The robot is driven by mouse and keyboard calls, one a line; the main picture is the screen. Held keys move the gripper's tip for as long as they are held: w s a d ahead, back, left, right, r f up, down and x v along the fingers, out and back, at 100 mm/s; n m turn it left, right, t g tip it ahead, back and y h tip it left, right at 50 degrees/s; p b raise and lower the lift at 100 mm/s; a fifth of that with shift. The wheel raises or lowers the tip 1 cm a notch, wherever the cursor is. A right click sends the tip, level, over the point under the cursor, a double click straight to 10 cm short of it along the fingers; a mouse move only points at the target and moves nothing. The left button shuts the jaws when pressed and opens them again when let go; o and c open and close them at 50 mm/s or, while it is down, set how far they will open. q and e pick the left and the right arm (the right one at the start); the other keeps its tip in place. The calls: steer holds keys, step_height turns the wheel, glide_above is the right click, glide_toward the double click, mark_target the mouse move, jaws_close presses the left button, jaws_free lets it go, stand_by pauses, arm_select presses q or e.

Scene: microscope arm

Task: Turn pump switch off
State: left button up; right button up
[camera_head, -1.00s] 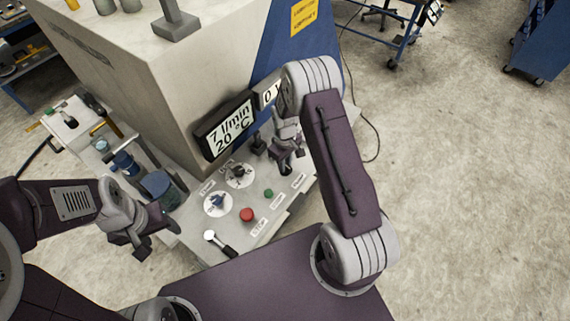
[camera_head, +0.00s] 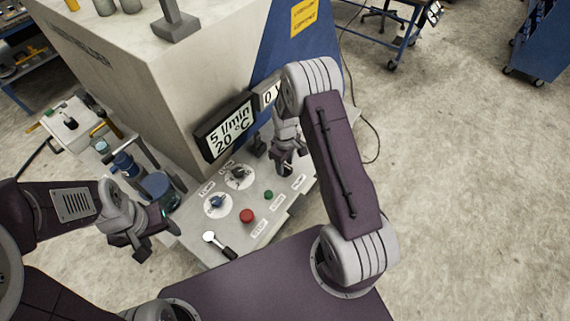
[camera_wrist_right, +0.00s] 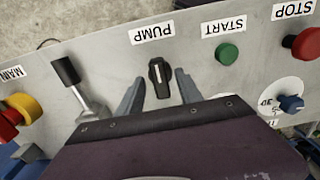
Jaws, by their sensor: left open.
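The pump switch (camera_wrist_right: 160,77) is a black rotary knob with its bar running up and down in the right wrist view, below an upside-down PUMP label (camera_wrist_right: 153,33). My right gripper (camera_wrist_right: 159,88) is open, with a finger on each side of the knob and a visible gap on both sides. In the head view my right gripper (camera_head: 285,164) is over the far right of the control panel (camera_head: 262,210) and hides the switch. My left gripper (camera_head: 152,238) is open and empty, left of the panel.
In the right wrist view a black-handled lever (camera_wrist_right: 76,82) stands left of the switch; green START (camera_wrist_right: 227,54) and red STOP (camera_wrist_right: 303,43) buttons sit right. A red-yellow main switch (camera_wrist_right: 16,112) is far left. In the head view a display (camera_head: 226,128) reads 5 l/min, 20 °C.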

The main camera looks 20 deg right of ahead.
mark_target(285, 165)
step_height(285, 165, up, 9)
steer(key=shift+b, duration=1)
